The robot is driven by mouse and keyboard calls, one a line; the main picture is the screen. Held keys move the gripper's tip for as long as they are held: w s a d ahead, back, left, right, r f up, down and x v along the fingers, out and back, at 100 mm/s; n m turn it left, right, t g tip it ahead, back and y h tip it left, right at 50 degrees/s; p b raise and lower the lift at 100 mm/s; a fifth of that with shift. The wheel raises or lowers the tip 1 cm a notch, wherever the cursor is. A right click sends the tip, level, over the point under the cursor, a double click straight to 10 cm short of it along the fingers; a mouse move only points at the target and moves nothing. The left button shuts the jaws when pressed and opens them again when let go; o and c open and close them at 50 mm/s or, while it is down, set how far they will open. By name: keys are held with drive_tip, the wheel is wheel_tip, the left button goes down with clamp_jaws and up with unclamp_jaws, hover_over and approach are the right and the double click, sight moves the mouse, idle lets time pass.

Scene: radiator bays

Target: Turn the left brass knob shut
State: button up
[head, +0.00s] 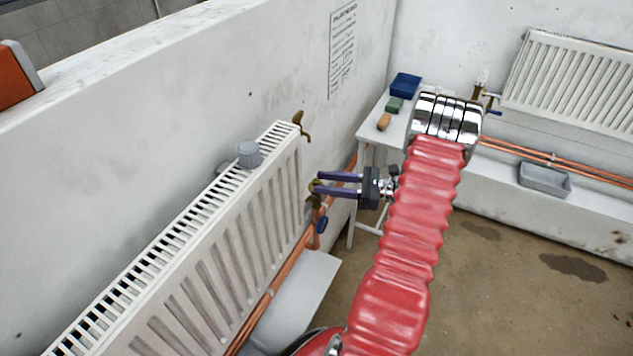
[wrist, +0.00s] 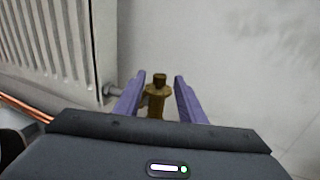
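The left brass knob (head: 313,188) is on a valve at the right end of the near white radiator; it also shows in the wrist view (wrist: 158,90). My gripper (head: 318,183) is at it, with its two purple fingers pointing left in the head view. In the wrist view my gripper (wrist: 160,78) is open, one finger on each side of the brass knob, with a visible gap on both sides. The fingers partly hide the knob in the head view. A second brass valve (head: 478,91) is beside the far right radiator.
The near radiator (head: 215,235) stands against the white wall, with a brass fitting (head: 301,125) at its top corner. A blue handle (head: 321,223) and copper pipes are below the knob. A white table (head: 372,130) with a blue bin (head: 405,85) stands behind my arm.

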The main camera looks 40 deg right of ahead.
sight(316, 180)
drive_tip(key=shift+x, duration=1.6)
drive_tip(key=shift+c, duration=0.5)
clamp_jaws()
